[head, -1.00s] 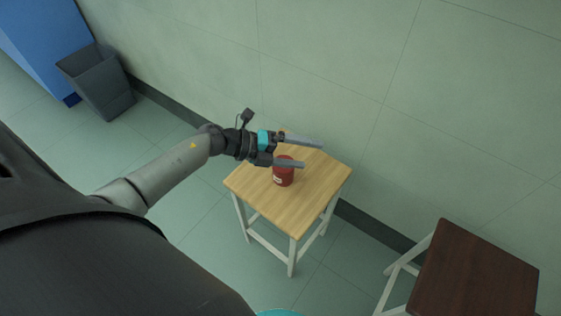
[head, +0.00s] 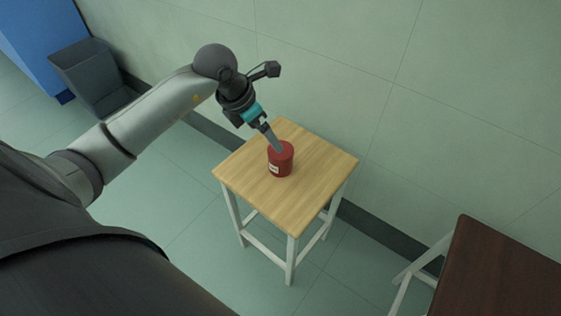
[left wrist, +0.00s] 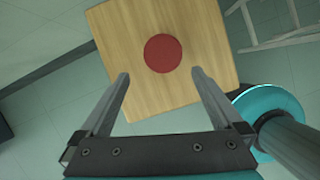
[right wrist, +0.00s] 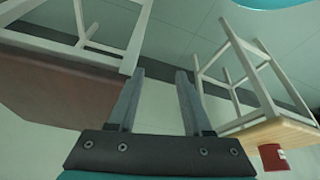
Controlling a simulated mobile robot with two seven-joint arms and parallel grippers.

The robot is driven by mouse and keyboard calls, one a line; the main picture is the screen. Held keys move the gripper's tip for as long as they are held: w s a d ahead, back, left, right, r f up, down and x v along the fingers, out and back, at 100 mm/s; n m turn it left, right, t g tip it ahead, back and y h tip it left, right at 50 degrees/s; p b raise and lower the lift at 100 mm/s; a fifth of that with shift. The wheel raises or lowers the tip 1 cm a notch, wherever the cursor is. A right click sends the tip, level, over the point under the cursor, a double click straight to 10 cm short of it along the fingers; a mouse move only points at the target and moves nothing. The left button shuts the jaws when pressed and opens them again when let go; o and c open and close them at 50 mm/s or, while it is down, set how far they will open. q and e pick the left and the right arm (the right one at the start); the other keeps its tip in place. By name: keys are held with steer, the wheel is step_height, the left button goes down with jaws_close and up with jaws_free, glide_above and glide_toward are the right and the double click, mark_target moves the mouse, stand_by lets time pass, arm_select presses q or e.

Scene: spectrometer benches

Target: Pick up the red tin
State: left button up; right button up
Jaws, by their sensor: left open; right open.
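The red tin (head: 281,160) stands upright on a light wooden stool (head: 245,188) with white legs. My left gripper (head: 278,147) is above the tin, its fingers pointing down toward it; the near finger overlaps the tin in the head view. In the left wrist view the tin's round top (left wrist: 163,53) lies beyond the open fingertips (left wrist: 160,75), roughly between their lines, with nothing held. My right gripper (right wrist: 159,75) is open and empty, away from the tin; the tin also shows at the lower right edge of the right wrist view (right wrist: 273,157).
A second stool with a dark brown top (head: 500,270) stands at the lower right. A grey bin (head: 92,75) and a blue cabinet (head: 40,40) are at the upper left. The wall runs close behind the wooden stool. The wooden top around the tin is clear.

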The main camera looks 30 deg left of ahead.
mark_target(273, 152)
arm_select(q)
steer(key=b+x, duration=0.1)
steer(key=x, duration=0.3)
steer(key=shift+d+f+b, duration=0.1)
steer(key=shift+f+b, duration=0.2)
steer(key=shift+b, duration=0.1)
steer(key=shift+w+d+f, duration=0.1)
steer(key=shift+w+f, duration=0.15)
steer(key=shift+f, duration=0.25)
steer(key=shift+b+x, duration=0.9)
steer(key=shift+d+f, duration=0.15)
steer(key=shift+f, duration=0.25)
steer(key=shift+w+d+f+b, duration=0.1)
steer(key=shift+w+f+b, duration=0.1)
steer(key=shift+f+b, duration=0.45)
steer(key=shift+w+d+f+b, duration=0.1)
steer(key=shift+w+f+b, duration=0.15)
steer(key=shift+f+b, duration=0.25)
arm_select(e)
steer(key=w+a+r+t+y, duration=0.3)
steer(key=w+a+r+t, duration=0.1)
steer(key=a+t, duration=0.3)
steer(key=shift+w+a+r+n+y, duration=0.2)
steer(key=shift+w+a+n+y, duration=0.15)
steer(key=shift+w, duration=0.45)
arm_select(q)
steer(key=shift+c, duration=0.3)
steer(key=c, duration=1.2)
